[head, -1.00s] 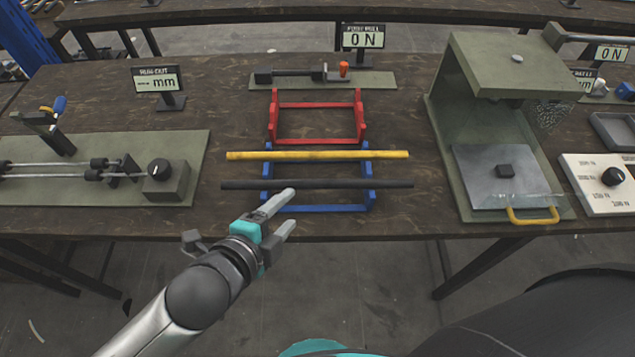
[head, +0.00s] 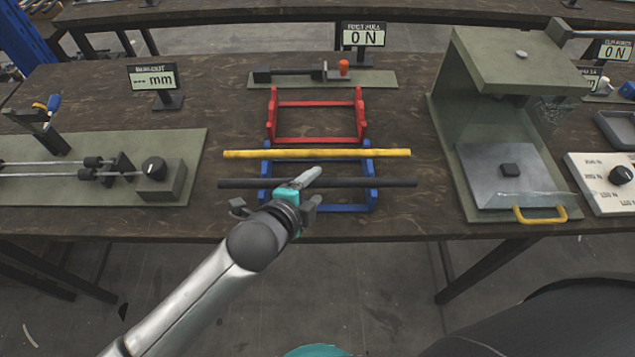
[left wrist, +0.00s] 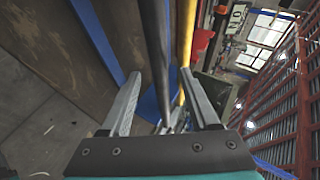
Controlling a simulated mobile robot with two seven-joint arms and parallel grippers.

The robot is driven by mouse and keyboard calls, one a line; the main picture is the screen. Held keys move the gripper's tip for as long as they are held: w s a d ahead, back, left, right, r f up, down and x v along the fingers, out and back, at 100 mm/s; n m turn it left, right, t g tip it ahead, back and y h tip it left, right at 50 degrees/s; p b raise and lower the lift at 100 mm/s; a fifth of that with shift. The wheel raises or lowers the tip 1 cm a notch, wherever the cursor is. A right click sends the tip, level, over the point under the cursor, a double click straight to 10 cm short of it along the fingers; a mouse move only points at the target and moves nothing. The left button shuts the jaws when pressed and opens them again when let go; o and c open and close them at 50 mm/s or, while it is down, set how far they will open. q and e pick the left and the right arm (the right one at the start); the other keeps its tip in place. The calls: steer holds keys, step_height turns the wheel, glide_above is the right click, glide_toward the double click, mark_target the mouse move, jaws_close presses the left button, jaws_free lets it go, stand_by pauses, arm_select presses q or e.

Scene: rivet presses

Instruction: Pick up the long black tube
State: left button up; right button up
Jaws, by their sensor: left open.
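The long black tube (head: 395,183) lies left to right across the blue rack (head: 373,205), close to the table's front edge. My left gripper (head: 314,180) is open at the middle of the tube and covers part of it in the head view. My right gripper is not in view.
A yellow tube (head: 235,154) lies parallel, just behind the black one. A red rack (head: 315,105) stands empty behind that. A green press (head: 455,150) is at the right, and a green run-out fixture (head: 100,185) at the left. Bare table separates them from the racks.

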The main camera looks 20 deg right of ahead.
arm_select(q)
steer(key=shift+c, duration=0.2)
jaws_close()
stand_by(0.3)
stand_by(0.3)
